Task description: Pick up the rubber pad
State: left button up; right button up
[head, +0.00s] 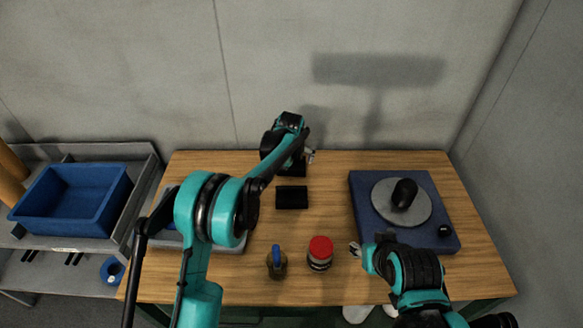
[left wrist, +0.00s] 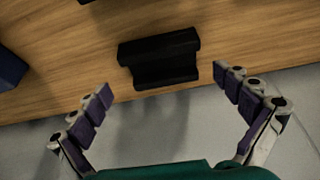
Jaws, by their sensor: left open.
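Two black items lie on the table; I cannot tell for sure which is the rubber pad. One is a flat black rectangle (head: 292,197) at the table's middle; its edge seems to show at the top of the left wrist view (left wrist: 95,2). The other is a ridged black block (left wrist: 160,60) near the table's back edge, mostly hidden by my arm in the head view. My left gripper (head: 310,156) is open and empty, its fingers (left wrist: 162,80) apart on either side of the block's line, not touching it. My right gripper (head: 355,249) is low at the right; its jaws are unclear.
A blue board (head: 360,190) with a grey disc (head: 385,207) and black knob stands at right. A red-lidded jar (head: 320,252) and a small bottle (head: 277,264) stand in front. A grey tray (head: 232,248) is partly behind my left arm. A blue bin (head: 70,200) is on the left shelf.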

pick_arm(q)
jog(key=b+x, duration=0.2)
jog(key=x, duration=0.3)
jog(key=shift+w+a+f, duration=0.1)
jog(key=shift+w+f, duration=0.1)
jog(key=shift+f, duration=0.1)
jog(key=shift+s+r, duration=0.1)
jog(key=shift+c, duration=0.6)
jog(key=c, duration=0.8)
jog(key=shift+r, duration=0.15)
jog(key=shift+c, duration=0.2)
